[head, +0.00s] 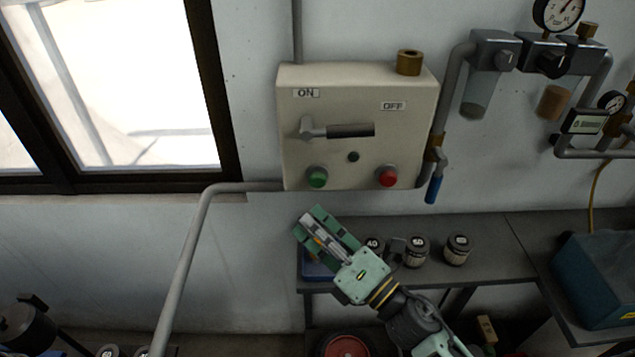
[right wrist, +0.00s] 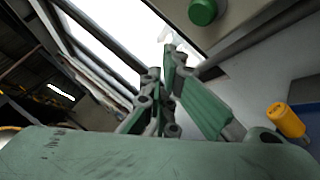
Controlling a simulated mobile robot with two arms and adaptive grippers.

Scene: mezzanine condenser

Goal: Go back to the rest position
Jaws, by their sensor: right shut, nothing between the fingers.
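My right gripper (head: 312,220) is in front of the wall below the control box (head: 361,82), above the left end of a dark shelf (head: 485,232). Its green fingers are shut and hold nothing. They point up and to the left, apart from the box. The fingers also show in the right wrist view (right wrist: 168,60), with a green button (right wrist: 203,12) beyond them. The box carries a lever (head: 350,131) lying sideways between the ON and OFF labels, a green button (head: 317,177) and a red button (head: 387,176). My left gripper does not show.
Black weights (head: 457,249) stand on the shelf beside my right gripper. A blue bin (head: 317,268) sits partly behind it. A grey pipe (head: 183,270) runs down on the left. Gauges and a blue-handled valve (head: 433,189) are to the right. A teal case (head: 600,280) stands at far right.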

